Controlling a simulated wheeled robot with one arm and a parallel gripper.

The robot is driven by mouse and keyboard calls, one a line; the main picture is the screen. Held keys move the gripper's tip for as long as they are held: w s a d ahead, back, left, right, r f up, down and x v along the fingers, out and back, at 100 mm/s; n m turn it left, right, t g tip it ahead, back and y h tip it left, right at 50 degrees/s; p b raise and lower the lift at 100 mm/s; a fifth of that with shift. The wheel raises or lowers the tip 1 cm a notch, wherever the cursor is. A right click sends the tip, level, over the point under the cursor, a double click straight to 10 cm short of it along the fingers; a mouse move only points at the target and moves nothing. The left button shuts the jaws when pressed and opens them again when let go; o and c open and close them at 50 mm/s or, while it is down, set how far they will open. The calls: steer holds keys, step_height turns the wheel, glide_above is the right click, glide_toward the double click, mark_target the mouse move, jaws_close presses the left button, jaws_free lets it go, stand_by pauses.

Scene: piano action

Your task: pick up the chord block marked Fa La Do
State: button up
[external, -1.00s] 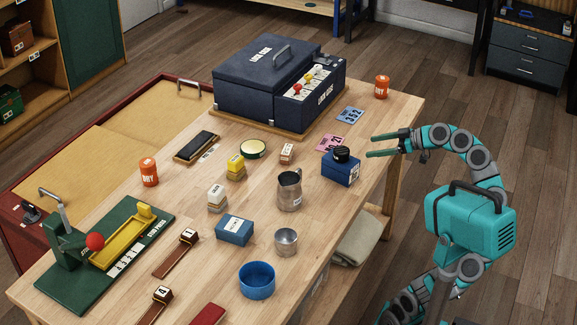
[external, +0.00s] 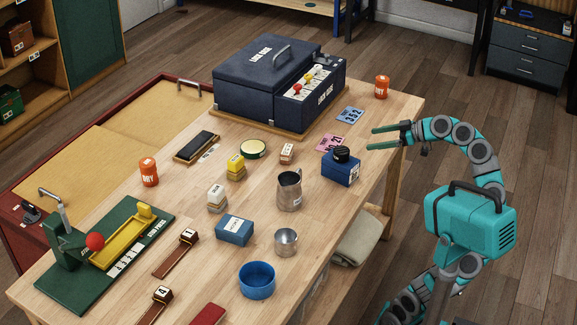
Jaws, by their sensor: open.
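Several small blocks stand on the wooden workbench: a white-topped block (external: 217,198), a yellow-topped block (external: 235,167), a small pale block with a reddish-brown label (external: 287,153) and a blue block with a white label (external: 234,230). Their markings are too small to read, so I cannot tell which one bears Fa La Do. My gripper (external: 370,139) is open and empty, with two green fingers pointing left over the bench's right edge. It is above and right of the dark blue bottle and well apart from the blocks.
The dark blue bottle (external: 341,167) stands nearest my gripper. A metal jug (external: 289,190), metal cup (external: 286,242) and blue bowl (external: 257,280) stand along the right side. A large navy case (external: 262,85) fills the back. A green press (external: 70,262) is at the left.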

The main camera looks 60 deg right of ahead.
steer(key=w+d+r+y, duration=0.1)
steer(key=w+d+r, duration=0.2)
steer(key=w, duration=0.3)
steer(key=w+d+r+y, duration=0.1)
steer(key=w+d+r, duration=0.15)
steer(key=w, duration=0.45)
steer(key=w+a+f+n+g+y, duration=0.1)
steer(key=w+a+n, duration=0.1)
steer(key=w, duration=0.5)
steer(key=w+a+f+n+g+y+p, duration=0.1)
steer(key=w+a, duration=0.3)
steer(key=w, duration=0.4)
steer(key=shift+f+n+g, duration=0.5)
steer(key=shift+f+n, duration=0.3)
steer(key=shift+f, duration=0.1)
